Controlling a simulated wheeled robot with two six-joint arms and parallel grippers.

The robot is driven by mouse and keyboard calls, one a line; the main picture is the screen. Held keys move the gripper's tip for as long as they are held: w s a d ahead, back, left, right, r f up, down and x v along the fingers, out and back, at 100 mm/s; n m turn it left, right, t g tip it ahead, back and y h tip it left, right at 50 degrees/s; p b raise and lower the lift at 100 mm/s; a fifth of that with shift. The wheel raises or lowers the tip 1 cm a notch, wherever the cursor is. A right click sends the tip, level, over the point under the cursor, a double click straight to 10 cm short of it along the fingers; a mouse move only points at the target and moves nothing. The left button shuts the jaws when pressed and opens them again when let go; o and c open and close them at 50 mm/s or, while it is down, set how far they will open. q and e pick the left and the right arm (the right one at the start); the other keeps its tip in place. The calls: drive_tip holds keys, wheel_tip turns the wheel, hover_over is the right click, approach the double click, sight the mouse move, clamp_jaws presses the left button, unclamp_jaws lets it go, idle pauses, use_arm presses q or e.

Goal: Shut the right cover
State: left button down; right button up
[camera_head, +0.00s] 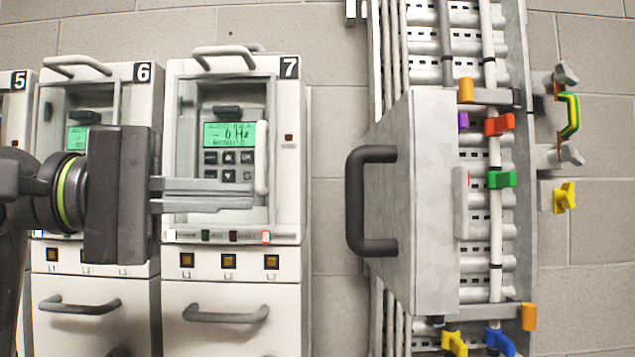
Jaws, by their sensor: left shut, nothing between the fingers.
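A grey metal cover (425,200) with a dark handle (371,201) on its left part is at the right of the cabinets. It stands at an angle over the vertical cable duct (483,280), whose slots and coloured clips show to its right. Whether its hinge is on the right or left I cannot tell. My left gripper (250,195) is shut and empty, its fingers pointing right in front of cabinet 7. It is apart from the cover and its handle, well to their left. My right gripper is not in view.
Cabinet 7 (290,220) and cabinet 6 (50,270) have projecting bar handles. Coloured clips, including a red one (499,124) and a green one (502,179), stick out along the duct. Bare block wall (335,200) lies between cabinet 7 and the cover.

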use_arm(q)
drive_tip(key=p+x, duration=0.3)
drive_tip(key=x, duration=0.5)
drive_tip(key=shift+d, duration=0.3)
drive_tip(key=shift+w, duration=0.1)
